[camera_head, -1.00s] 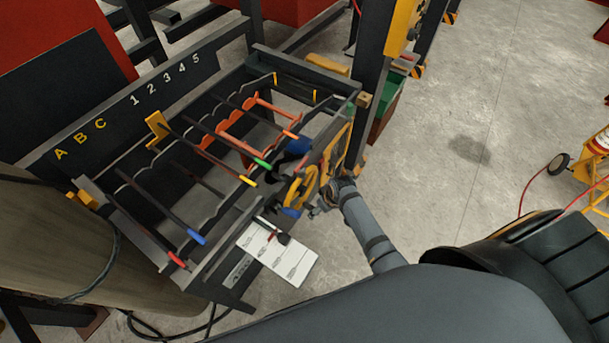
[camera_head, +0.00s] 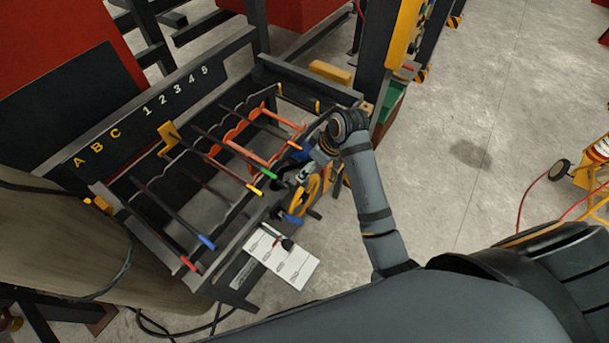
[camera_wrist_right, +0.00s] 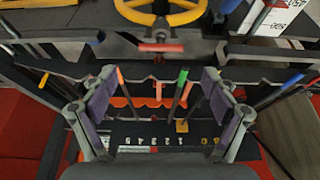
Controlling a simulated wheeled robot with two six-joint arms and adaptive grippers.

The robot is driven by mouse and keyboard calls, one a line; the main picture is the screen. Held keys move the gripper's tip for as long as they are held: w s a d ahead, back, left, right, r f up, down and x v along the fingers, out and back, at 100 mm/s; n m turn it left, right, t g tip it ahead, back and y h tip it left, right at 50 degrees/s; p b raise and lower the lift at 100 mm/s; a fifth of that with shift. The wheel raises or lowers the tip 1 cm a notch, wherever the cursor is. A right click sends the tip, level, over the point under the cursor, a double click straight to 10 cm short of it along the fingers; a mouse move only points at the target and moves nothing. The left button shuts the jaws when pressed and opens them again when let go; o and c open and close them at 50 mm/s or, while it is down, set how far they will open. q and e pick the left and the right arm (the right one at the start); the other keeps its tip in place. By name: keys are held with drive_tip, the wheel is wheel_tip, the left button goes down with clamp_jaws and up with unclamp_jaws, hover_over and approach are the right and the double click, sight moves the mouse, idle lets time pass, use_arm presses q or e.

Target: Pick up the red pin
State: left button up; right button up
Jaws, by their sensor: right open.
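A dark rod with a red end (camera_head: 189,263) lies across the rack's front left; its red tip shows at the right edge of the wrist view (camera_wrist_right: 314,81). A red T-shaped piece (camera_wrist_right: 160,47) shows in the wrist view, between the gripper and a yellow wheel. I cannot tell which is the red pin. My right gripper (camera_head: 292,180) is above the rack's front right edge. In the wrist view its fingers (camera_wrist_right: 158,85) are wide apart and empty, with the red T-shaped piece beyond them. My left gripper is not in view.
The dark rack (camera_head: 238,270) holds several rods with coloured ends, including green (camera_head: 268,174) and blue (camera_head: 207,242). An orange bent bar lies among them. A yellow wheel (camera_head: 311,190) is below my right gripper. A white sheet (camera_head: 290,262) is at the front.

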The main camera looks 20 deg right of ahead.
drive_tip(key=x, duration=0.3)
drive_tip(key=shift+a+r, duration=0.1)
drive_tip(key=p+x, duration=0.2)
drive_tip(key=x, duration=0.2)
drive_tip(key=shift+s+f+p, duration=0.2)
drive_tip(key=shift+f+p, duration=0.2)
drive_tip(key=shift+f, duration=0.05)
drive_tip(key=shift+w+f, duration=0.1)
drive_tip(key=shift+f, duration=0.15)
drive_tip(key=c, duration=1.3)
